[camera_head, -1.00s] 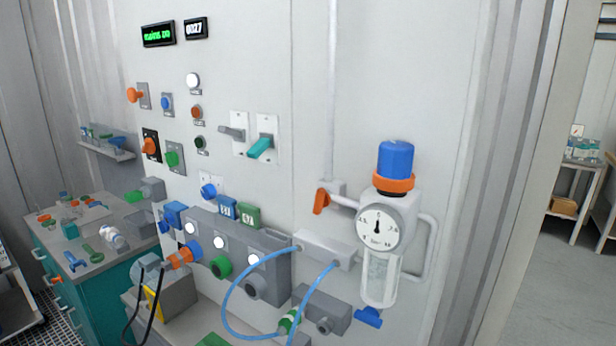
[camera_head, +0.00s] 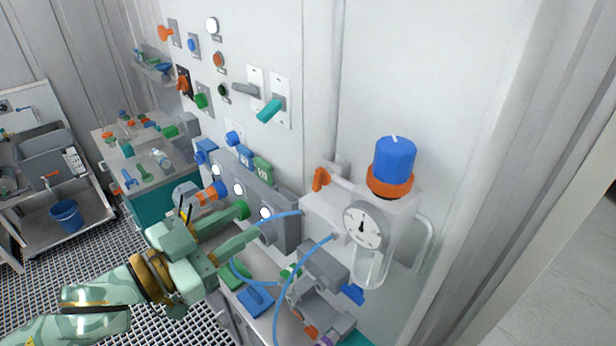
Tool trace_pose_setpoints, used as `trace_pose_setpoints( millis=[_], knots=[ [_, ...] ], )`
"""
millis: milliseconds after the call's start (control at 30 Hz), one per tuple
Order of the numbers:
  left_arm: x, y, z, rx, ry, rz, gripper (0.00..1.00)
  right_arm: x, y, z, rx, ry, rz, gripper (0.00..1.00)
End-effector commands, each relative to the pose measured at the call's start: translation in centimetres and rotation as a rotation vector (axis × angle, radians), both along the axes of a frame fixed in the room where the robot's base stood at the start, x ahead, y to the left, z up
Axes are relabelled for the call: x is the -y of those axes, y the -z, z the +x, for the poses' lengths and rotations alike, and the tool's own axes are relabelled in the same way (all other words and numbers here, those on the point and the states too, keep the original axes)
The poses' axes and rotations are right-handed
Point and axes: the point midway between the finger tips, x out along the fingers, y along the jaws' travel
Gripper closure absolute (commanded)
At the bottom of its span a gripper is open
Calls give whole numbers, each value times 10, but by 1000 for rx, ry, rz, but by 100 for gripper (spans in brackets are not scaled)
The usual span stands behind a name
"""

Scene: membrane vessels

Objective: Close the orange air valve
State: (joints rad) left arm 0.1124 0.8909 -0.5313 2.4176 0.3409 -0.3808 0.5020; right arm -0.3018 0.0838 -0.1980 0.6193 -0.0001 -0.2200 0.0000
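The orange air valve (camera_head: 320,178) is a small orange lever on the white pipe at the wall, left of the air regulator. Its handle hangs downward. The regulator has a blue knob (camera_head: 394,159), an orange ring (camera_head: 389,182) and a round gauge (camera_head: 362,227). My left gripper (camera_head: 246,221) reaches in from the lower left. Its two pale green fingers are apart, with nothing seen between them. It is below and left of the valve, clear of it, in front of the grey connector panel. My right gripper is out of view.
The grey connector panel (camera_head: 284,226) projects from the wall below the valve. Blue hoses (camera_head: 282,297) loop below it, near my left gripper. A teal lever switch (camera_head: 269,110) sits up left. A bench (camera_head: 150,205) with small parts stands left. Open wall lies above the valve.

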Motion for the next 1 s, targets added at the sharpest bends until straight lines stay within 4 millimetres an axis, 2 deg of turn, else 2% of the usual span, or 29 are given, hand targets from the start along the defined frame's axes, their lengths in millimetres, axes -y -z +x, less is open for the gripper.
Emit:
trace_pose_setpoints(
  millis=[167,400,533,700,1000],
  knots=[
    [29,-6,29,6,2,-3,66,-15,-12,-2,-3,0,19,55],
    [73,-4,71,5,3,0,66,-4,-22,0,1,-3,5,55],
    [90,-3,89,5,2,2,66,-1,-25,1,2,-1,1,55],
    [103,-2,102,4,1,2,66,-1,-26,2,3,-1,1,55],
    [106,-1,105,4,1,3,66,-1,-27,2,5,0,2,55]
  ],
)
